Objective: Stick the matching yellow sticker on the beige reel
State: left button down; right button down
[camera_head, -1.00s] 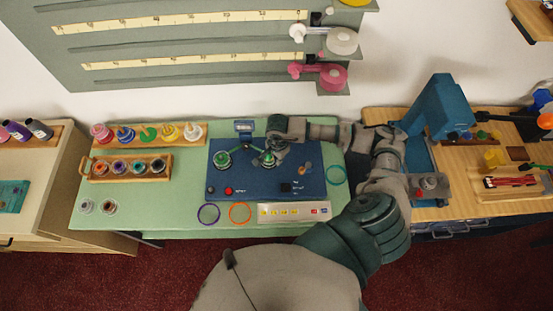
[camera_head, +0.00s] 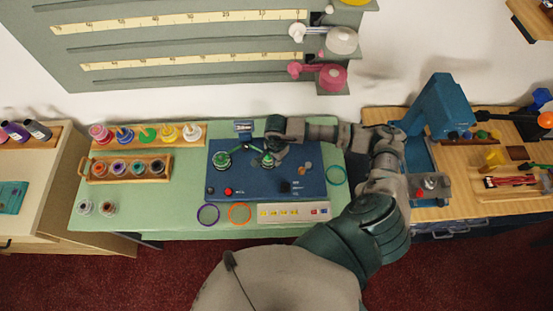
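Two small reels, one pale (camera_head: 84,207) and one brownish (camera_head: 109,208), stand at the front left; I cannot tell whether either is the beige reel. My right gripper (camera_head: 268,157) is low over the blue device (camera_head: 245,178), at its right green-topped spindle. The gripper and wrist partly hide that spindle. The fingers are too small to tell open from shut. My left gripper is out of view.
Wooden racks of coloured spools (camera_head: 148,134) and small reels (camera_head: 130,168) stand at the back left. Purple (camera_head: 208,214), orange (camera_head: 240,213) and teal (camera_head: 336,175) rings lie around the device. A blue machine (camera_head: 437,105) stands at right. The counter's front left is mostly clear.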

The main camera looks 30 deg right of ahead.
jog(key=shift+a, duration=0.15)
jog(key=shift+f+b, duration=0.25)
jog(key=shift+b, duration=0.1)
dwell(0.4)
jog(key=shift+f+b, duration=0.1)
jog(key=shift+b, duration=0.2)
dwell(1.1)
dwell(0.5)
jog(key=c, duration=1.2)
grip_release()
jog(key=shift+c, duration=0.2)
jog(key=shift+r+p, duration=1.9)
jog(key=shift+r, duration=1.7)
